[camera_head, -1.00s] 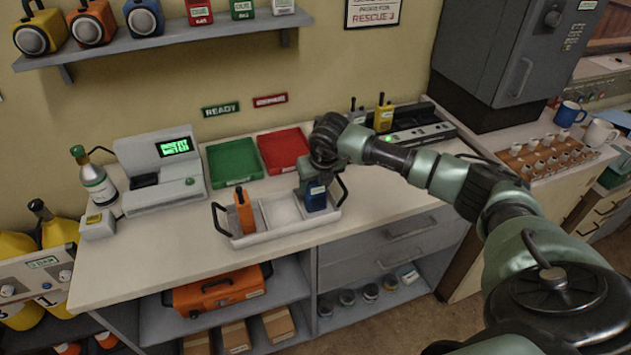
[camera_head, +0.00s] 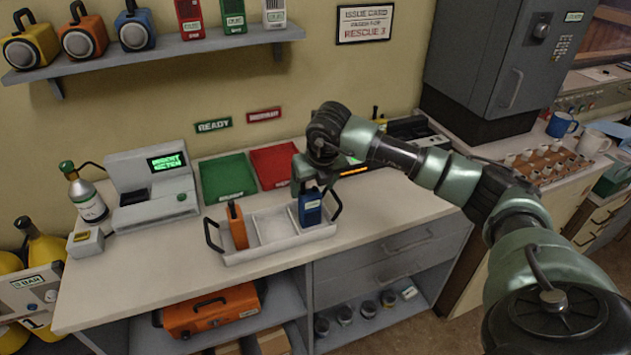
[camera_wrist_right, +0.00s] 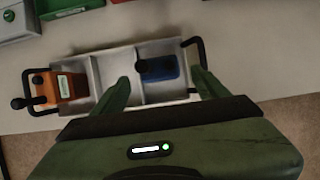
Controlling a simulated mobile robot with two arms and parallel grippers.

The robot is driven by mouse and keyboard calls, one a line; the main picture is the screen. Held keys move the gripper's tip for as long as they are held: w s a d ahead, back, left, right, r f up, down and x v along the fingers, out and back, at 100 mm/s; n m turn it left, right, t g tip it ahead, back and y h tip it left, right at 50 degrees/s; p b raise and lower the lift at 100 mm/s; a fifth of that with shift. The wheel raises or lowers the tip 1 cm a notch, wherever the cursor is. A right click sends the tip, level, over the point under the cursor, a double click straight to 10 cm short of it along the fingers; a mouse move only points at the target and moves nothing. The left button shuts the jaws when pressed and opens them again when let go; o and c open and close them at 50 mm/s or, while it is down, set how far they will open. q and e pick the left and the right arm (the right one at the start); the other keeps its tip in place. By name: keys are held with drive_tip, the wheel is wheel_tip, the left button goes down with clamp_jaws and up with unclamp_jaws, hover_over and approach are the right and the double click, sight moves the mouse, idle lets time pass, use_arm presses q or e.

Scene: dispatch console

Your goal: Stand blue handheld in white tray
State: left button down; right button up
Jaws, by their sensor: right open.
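The blue handheld (camera_head: 310,208) stands upright in the right compartment of the white tray (camera_head: 262,254). It also shows from above in the wrist view (camera_wrist_right: 160,70). An orange handheld (camera_head: 237,226) stands in the tray's left compartment, and the middle one is empty. My right gripper (camera_head: 301,185) is just above and behind the blue handheld. In the wrist view the open fingers (camera_wrist_right: 160,88) are on either side of the blue handheld, apart from it. My left gripper is not in view.
Green (camera_head: 229,178) and red (camera_head: 274,166) flat trays lie behind the white tray. A meter machine (camera_head: 152,185) and a bottle (camera_head: 84,194) stand at left. A charger strip (camera_head: 409,128) is partly hidden behind my right arm. The counter's front is clear.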

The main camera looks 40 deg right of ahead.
drive_tip(key=b+v, duration=0.1)
drive_tip(key=v, duration=0.5)
